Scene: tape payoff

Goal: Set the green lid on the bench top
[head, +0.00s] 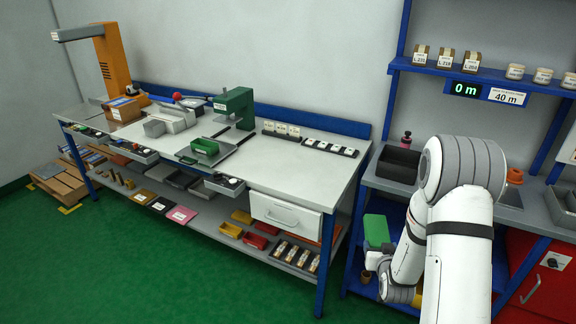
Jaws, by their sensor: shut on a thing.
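The green lid (376,230) shows at the lower right of the head view, in front of the blue shelf unit and to the right of the bench's near right corner. My gripper (373,252) is at the lid's lower edge and shut on it; the fingertips are small and partly hidden by my wrist. The lid appears tilted up on edge, apart from the bench. The bench top (285,167) is a pale grey surface on blue legs, left of my arm, with a bare stretch in its middle and right part.
On the bench stand a green press (235,107), a small green bin (204,147), label racks (330,147) along the back and an orange lamp column (112,60). A drawer (286,215) hangs under the right end. The green floor (180,275) before the bench is clear.

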